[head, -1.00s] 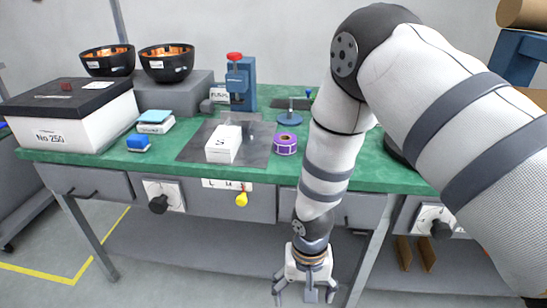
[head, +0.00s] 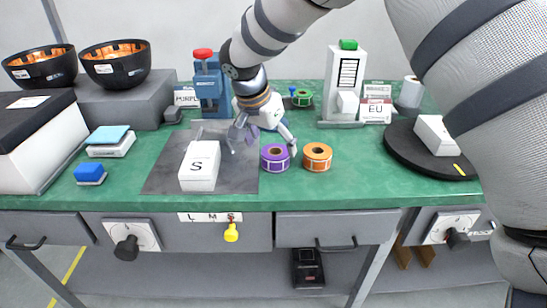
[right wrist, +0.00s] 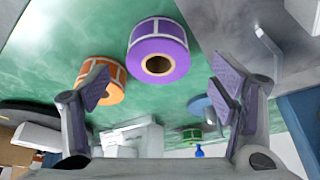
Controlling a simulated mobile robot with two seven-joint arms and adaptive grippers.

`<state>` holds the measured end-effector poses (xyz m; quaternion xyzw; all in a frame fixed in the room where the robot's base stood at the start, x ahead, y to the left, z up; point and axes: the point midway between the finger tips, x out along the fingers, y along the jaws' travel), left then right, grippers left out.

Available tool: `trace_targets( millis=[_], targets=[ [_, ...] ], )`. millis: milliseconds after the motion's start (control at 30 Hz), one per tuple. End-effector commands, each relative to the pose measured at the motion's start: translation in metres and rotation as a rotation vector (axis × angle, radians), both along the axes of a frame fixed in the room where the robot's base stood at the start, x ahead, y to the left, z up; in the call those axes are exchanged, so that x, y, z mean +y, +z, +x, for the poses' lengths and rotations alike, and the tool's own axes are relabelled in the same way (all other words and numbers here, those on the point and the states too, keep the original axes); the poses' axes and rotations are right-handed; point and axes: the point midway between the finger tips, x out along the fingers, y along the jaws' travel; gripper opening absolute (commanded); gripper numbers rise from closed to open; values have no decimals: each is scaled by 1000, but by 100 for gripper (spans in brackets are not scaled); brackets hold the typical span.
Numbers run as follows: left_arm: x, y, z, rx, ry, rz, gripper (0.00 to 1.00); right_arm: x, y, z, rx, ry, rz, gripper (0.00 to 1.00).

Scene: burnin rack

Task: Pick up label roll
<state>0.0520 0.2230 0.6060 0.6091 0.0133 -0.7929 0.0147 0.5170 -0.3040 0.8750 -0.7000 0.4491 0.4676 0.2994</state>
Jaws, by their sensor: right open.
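A purple label roll (head: 275,158) stands on the green bench at the right edge of the grey mat. An orange label roll (head: 317,157) stands just to its right, and a green label roll (head: 302,98) is farther back. My right gripper (head: 265,143) is open and empty, just above and behind the purple roll. In the right wrist view, the purple roll (right wrist: 158,52) lies between the open fingers (right wrist: 161,84), apart from both. The orange roll (right wrist: 100,80) shows by the left finger, partly hidden. My left gripper is not in view.
A white box marked S (head: 200,166) lies on the grey mat (head: 160,180). A blue press (head: 208,88) stands behind it. A white dispenser with a green top (head: 345,80) and a black turntable (head: 410,155) are right.

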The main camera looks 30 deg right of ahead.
Motion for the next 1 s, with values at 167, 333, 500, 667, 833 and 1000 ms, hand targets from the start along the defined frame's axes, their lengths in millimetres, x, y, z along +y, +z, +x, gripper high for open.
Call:
trace_targets(
  millis=[167,333,500,667,833,1000],
  targets=[
    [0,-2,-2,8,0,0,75,-10,-34,2,5,0,2,79],
    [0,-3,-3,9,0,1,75,-13,-41,4,0,1,1,79],
    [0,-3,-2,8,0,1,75,-13,-40,4,-1,2,2,70],
    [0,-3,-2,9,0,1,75,-13,-40,4,0,1,1,34],
    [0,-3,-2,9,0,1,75,-13,-40,4,0,1,1,26],
    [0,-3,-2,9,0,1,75,-13,-39,4,0,1,1,26]
  ],
)
